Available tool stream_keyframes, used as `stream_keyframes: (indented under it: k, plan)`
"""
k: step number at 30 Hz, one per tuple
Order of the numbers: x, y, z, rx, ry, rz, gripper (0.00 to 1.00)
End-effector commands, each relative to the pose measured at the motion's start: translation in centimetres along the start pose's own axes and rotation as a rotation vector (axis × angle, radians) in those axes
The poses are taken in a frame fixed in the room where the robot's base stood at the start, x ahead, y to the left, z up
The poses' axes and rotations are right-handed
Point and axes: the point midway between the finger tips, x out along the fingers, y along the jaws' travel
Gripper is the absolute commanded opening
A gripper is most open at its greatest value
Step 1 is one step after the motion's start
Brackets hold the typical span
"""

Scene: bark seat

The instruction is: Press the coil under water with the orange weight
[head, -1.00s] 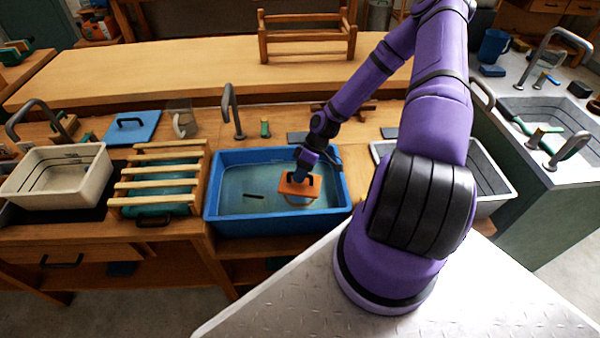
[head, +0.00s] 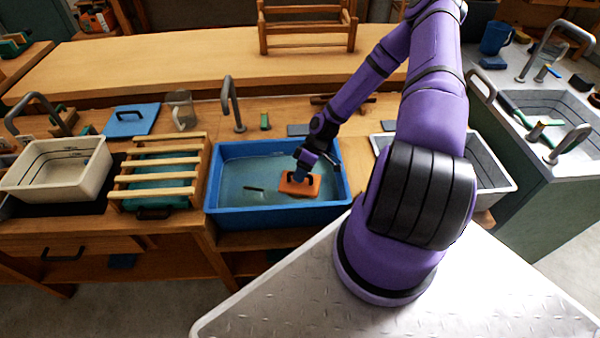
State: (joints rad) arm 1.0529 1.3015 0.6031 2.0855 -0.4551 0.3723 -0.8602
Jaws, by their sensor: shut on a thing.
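The orange weight (head: 300,188) is a small block with a dark handle on top. My gripper (head: 303,176) is shut on its handle. The weight is low inside the right part of the blue basin (head: 225,216), which holds water (head: 235,178). I cannot tell whether the weight touches the water or the bottom. No coil shows now; the space directly under the weight is hidden. A small dark bar (head: 253,189) shows in the water left of the weight.
A slatted wooden rack (head: 155,177) and a cream tub (head: 62,180) stand left of the basin. A faucet (head: 232,100) rises behind it. A grey tub (head: 490,180) is to the right, partly behind my arm. A glass jug (head: 181,110) stands at the back left.

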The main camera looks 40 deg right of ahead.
Motion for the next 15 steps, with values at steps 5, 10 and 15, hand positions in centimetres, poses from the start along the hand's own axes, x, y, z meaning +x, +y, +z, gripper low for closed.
stream_keyframes:
  k: [5,10,15]
  plan:
    - [0.6,0.3,0.2,0.000,0.000,-0.001,0.00]
    - [1.1,0.6,0.4,0.000,0.000,-0.001,0.00]
    - [1.5,0.9,0.6,0.000,0.000,-0.001,0.00]
